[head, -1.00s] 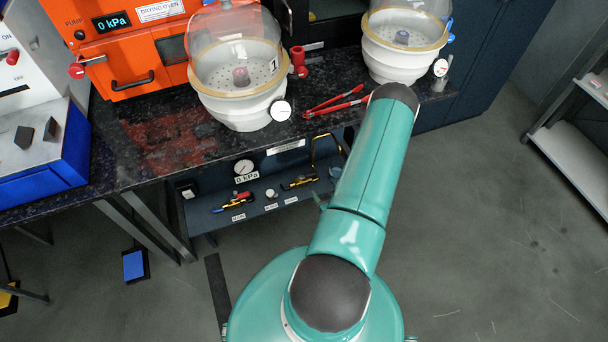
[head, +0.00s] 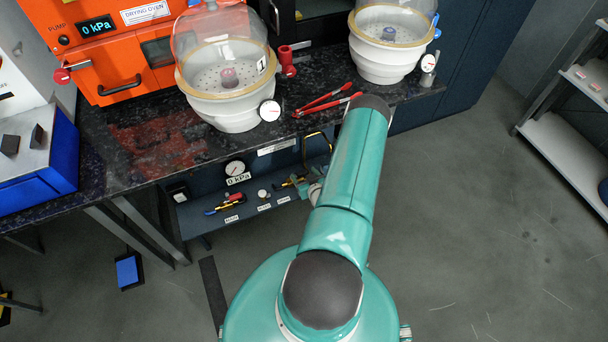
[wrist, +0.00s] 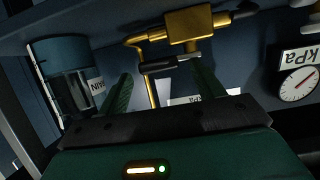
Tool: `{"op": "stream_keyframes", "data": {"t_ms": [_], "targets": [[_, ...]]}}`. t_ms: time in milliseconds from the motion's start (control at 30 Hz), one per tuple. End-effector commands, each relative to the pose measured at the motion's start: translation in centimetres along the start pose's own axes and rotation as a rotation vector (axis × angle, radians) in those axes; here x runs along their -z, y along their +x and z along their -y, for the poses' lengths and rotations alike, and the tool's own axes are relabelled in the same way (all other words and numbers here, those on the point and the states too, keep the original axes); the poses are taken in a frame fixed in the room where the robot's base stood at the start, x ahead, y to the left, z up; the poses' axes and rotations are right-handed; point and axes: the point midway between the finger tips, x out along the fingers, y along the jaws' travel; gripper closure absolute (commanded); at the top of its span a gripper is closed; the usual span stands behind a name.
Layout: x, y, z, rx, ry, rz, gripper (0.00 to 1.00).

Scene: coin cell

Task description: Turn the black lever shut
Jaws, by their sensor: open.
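A brass valve (wrist: 185,30) is at the top middle of the wrist view, with a thin brass pipe bending down at its left. A dark bar that looks like the black lever (wrist: 170,66) lies just below the valve body, roughly crosswise. My gripper (wrist: 166,76) is open, its two green fingers apart on either side of this bar. Contact cannot be told. The valve also shows small in the head view (head: 288,183), on the low shelf under the bench, partly beside my arm.
A pressure gauge (wrist: 299,86) is at the right of the wrist view, and a blue-topped jar (wrist: 62,75) at the left. The black bench top (head: 200,140) overhangs the shelf. Two white desiccators (head: 226,100) and red tongs (head: 327,103) are on it.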

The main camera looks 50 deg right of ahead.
Motion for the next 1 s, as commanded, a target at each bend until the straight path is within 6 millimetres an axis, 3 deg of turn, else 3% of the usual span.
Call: {"op": "stream_keyframes", "data": {"t_ms": [367,600,633,1000], "targets": [[-0.01,0.98,0.03,0.0,0.001,0.0,0.33],[-0.01,0.96,0.02,0.0,0.001,0.0,0.76],[-0.01,0.95,0.02,0.0,0.001,0.0,0.77],[-0.1,0.75,0.18,-0.047,0.021,0.001,0.77]]}}
